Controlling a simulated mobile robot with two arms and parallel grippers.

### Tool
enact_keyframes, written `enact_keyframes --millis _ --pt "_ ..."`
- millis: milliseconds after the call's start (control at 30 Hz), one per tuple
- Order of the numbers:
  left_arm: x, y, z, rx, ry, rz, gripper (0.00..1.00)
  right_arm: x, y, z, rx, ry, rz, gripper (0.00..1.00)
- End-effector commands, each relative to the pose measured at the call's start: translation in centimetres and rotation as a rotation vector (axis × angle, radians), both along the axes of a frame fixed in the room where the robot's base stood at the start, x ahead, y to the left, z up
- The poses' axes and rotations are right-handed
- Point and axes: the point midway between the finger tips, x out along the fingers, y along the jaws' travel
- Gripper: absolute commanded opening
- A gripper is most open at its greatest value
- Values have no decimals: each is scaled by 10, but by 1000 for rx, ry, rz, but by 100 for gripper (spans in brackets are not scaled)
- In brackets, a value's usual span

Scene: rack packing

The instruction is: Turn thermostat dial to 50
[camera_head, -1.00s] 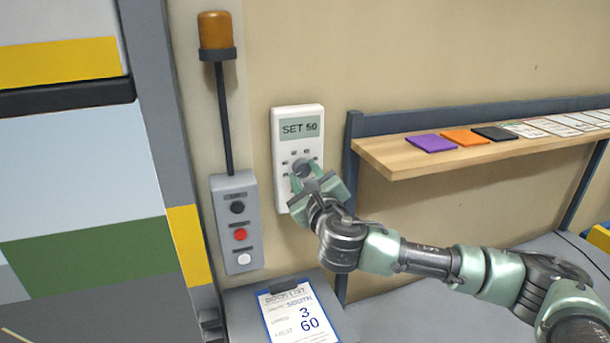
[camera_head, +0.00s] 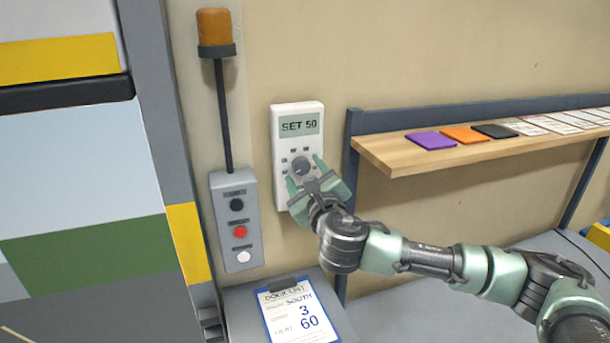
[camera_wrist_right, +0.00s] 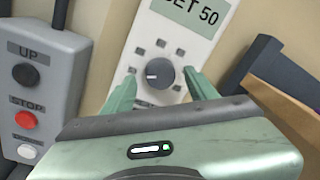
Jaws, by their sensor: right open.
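The white thermostat (camera_head: 285,140) hangs on the beige wall, and its display (camera_head: 299,125) reads "SET 50". Its round grey dial (camera_head: 301,166) sits below the display with small marks around it. In the right wrist view the dial (camera_wrist_right: 160,74) is fully visible, with a light pointer line toward its left side. My right gripper (camera_head: 305,175) is open in front of the lower thermostat. Its green fingers stand apart on either side of the dial and slightly below it, holding nothing. My left gripper is not in view.
A grey control box (camera_head: 237,220) with black, red and white buttons is left of the thermostat, under an orange lamp (camera_head: 215,27). A wooden shelf (camera_head: 390,155) with coloured cards is to the right.

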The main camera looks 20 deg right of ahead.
Motion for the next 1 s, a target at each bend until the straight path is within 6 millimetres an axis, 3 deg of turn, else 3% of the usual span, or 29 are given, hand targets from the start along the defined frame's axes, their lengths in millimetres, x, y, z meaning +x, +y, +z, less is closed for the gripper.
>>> enact_keyframes --millis 400,1000 --pt "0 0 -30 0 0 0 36 -64 2 -4 0 3 1 58" --pt "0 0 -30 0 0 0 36 -73 5 -6 22 11 2 58"
